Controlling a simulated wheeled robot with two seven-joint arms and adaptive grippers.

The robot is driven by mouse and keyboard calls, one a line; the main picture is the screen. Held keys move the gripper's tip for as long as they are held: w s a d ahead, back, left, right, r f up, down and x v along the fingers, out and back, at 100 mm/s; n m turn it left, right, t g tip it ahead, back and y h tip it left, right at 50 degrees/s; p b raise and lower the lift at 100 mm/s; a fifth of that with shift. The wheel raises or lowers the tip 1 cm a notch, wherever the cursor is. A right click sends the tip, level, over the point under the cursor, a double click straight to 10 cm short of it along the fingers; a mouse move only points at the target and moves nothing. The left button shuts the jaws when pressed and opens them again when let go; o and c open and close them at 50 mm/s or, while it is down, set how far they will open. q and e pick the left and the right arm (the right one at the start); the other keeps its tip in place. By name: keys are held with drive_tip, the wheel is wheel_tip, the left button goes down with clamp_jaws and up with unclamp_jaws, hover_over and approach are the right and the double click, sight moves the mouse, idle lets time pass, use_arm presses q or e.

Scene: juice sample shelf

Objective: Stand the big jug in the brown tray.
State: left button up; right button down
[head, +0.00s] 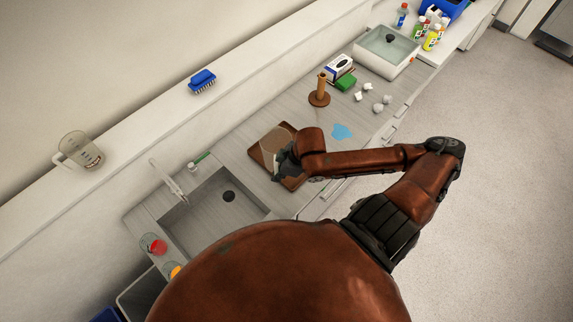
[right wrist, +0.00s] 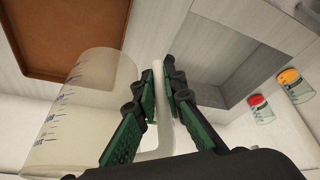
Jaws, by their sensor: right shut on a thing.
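The big jug (right wrist: 88,110) is clear, with blue scale marks and a pale handle (right wrist: 158,85). My right gripper (right wrist: 160,95) is shut on that handle in the right wrist view. The brown tray (right wrist: 50,68) lies beyond the jug there, and the jug overlaps its edge in the picture. In the head view the tray (head: 259,155) lies on the counter beside the sink, with my right gripper (head: 282,160) over its right part. The jug is faint and partly hidden there; I cannot tell whether it touches the tray. My left gripper is out of view.
Another clear jug (head: 82,149) stands on the back ledge near a blue brush (head: 202,80). The sink (head: 205,222) is left of the tray. A wooden stand (head: 320,95) and a blue puddle (head: 341,131) are to its right. Red- and orange-topped containers (head: 153,244) stand beyond the sink.

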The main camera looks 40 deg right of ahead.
drive_tip(key=w+d+f+b, duration=0.1)
drive_tip(key=d, duration=0.1)
drive_tip(key=w+d+f+b, duration=0.1)
drive_tip(key=d+f, duration=0.1)
drive_tip(key=w+d+f, duration=0.1)
drive_tip(key=d, duration=0.2)
drive_tip(key=shift+w+f+b, duration=0.3)
drive_tip(key=shift+w+b, duration=0.05)
drive_tip(key=shift+b, duration=0.05)
drive_tip(key=f, duration=0.1)
drive_tip(key=w+d+f, duration=0.1)
drive_tip(key=d+f, duration=0.1)
drive_tip(key=shift+w+d, duration=0.2)
drive_tip(key=shift+w, duration=0.05)
drive_tip(key=f, duration=0.4)
drive_tip(key=shift+w+d, duration=0.1)
drive_tip(key=shift+d, duration=0.25)
drive_tip(key=shift+f, duration=0.15)
drive_tip(key=c, duration=2.3)
unclamp_jaws()
drive_tip(key=shift+f, duration=0.15)
drive_tip(key=shift+o, duration=1.4)
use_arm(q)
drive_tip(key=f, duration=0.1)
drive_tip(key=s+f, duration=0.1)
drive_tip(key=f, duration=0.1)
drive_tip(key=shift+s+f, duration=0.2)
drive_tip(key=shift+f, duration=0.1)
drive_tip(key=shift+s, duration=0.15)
